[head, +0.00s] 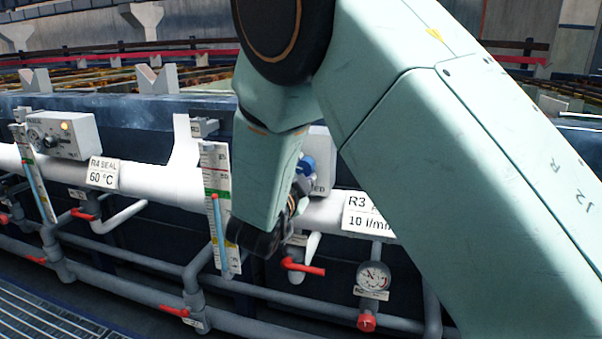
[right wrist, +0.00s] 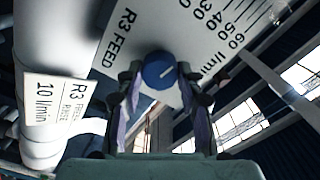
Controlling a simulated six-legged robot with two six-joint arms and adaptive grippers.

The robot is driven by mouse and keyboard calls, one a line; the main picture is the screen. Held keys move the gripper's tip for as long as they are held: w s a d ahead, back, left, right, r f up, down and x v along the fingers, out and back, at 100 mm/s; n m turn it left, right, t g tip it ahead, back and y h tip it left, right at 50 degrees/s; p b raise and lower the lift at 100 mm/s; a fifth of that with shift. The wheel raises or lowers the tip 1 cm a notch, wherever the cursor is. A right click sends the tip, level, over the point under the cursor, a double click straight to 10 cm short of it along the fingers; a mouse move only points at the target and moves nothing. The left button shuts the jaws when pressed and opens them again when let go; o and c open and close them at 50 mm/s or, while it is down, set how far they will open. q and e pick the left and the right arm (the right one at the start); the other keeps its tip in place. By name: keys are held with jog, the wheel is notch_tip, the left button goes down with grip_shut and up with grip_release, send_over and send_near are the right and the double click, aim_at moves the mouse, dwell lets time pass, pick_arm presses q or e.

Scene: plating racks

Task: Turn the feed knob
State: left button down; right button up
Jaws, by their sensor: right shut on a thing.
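The feed knob (right wrist: 158,72) is blue and round with a white pointer line. It sits on a white panel (right wrist: 125,32) marked R3 FEED, with a scale in l/min. My right gripper (right wrist: 158,80) has one finger on each side of the knob and is shut on it. In the head view a bit of the blue knob (head: 307,166) shows beside my right wrist, which hides most of the panel. The pointer line slants up to the right in the right wrist view. My left gripper is out of view.
A white sign (head: 367,214) reads R3 and 10 l/min. A flow tube with a scale (head: 217,165) stands just left of my wrist. Below are grey pipes, a red-handled valve (head: 303,267) and a gauge (head: 373,276). Another control box (head: 62,135) is at left.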

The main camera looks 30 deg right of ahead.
jog(key=shift+r, duration=0.15)
jog(key=o, duration=1.2)
